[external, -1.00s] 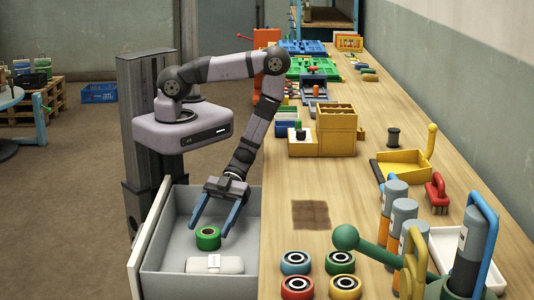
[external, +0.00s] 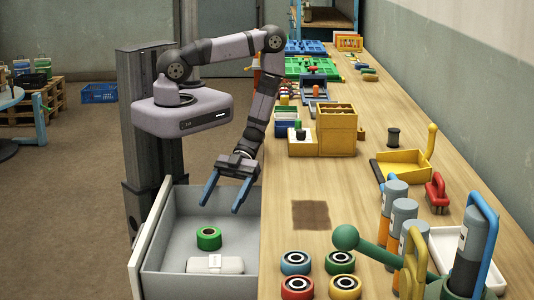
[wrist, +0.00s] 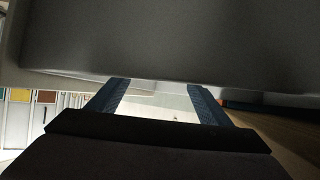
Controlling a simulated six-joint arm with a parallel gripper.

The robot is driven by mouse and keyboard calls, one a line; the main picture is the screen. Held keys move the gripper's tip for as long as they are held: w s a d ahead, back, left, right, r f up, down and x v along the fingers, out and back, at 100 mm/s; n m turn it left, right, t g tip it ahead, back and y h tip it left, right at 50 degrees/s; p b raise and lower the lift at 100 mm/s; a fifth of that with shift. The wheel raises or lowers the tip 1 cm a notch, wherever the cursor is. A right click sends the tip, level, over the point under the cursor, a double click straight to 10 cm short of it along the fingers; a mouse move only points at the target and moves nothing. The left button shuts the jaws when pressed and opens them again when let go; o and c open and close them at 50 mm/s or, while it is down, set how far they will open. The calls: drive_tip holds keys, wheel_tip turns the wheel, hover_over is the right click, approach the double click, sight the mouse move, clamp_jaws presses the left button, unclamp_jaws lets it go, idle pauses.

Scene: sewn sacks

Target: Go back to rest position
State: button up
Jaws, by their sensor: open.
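My gripper (external: 222,192) is open and empty, with its two blue fingers pointing down above the open drawer (external: 180,217). Its fingers also show in the wrist view (wrist: 155,100), spread apart with nothing between them. In the external view a green roll (external: 209,238) lies in the drawer below the gripper, apart from it. A pale grey case with a band (external: 215,265) lies in front of the roll in the drawer.
The drawer sticks out left of the wooden bench (external: 285,215). On the bench are several coloured rolls (external: 296,263), a yellow bin (external: 337,130), a yellow dustpan (external: 404,163) and a green-knobbed stand (external: 346,238). A dark square patch (external: 311,215) lies on clear bench top.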

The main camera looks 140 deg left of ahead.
drive_tip(key=w+d+r+m+g+y+p, duration=0.1)
drive_tip(key=d+r+m+g+y+p, duration=0.35)
drive_tip(key=d+r+m+p, duration=0.35)
drive_tip(key=w+a+r+n+t+y+b, duration=0.1)
drive_tip(key=w+a+n+y, duration=0.1)
drive_tip(key=w+a, duration=0.1)
drive_tip(key=w+a+r+n+y+b, duration=0.1)
drive_tip(key=w+a+r+n+y, duration=0.1)
drive_tip(key=w+a+n+y, duration=0.1)
drive_tip(key=w+a+r+n+t+y+b, duration=0.1)
drive_tip(key=w+a+r+n+y, duration=0.1)
drive_tip(key=a, duration=0.4)
drive_tip(key=shift+w+n+t+b, duration=0.35)
drive_tip(key=shift+w+n, duration=0.35)
drive_tip(key=shift+w, duration=0.55)
drive_tip(key=s+d+r+n+g+b, duration=0.2)
drive_tip(key=s+d+r+n+b, duration=0.2)
drive_tip(key=n, duration=0.9)
drive_tip(key=s+r, duration=0.3)
drive_tip(key=s, duration=0.2)
drive_tip(key=shift+s+g, duration=0.25)
drive_tip(key=shift+g, duration=0.15)
